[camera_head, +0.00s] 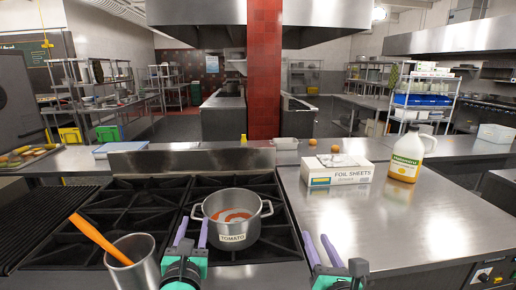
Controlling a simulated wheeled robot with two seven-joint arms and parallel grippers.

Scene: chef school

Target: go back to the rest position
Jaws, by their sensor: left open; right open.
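My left gripper (190,236) is at the bottom of the head view, in front of the stove, with its two purple fingers apart and nothing between them. It is just left of a steel pot (233,218) labelled TOMATO, which stands on the black grate and holds something red. Whether a finger touches the pot cannot be told. My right gripper (320,250) is at the bottom centre right, over the front of the steel counter, open and empty. Its fingers point forward, apart from the pot.
A steel container (133,262) with an orange handle (98,238) stands at the front left. A foil sheets box (337,171) and a yellow-labelled jug (407,155) stand on the right counter (400,220), whose front is clear. Small round items (335,148) lie behind.

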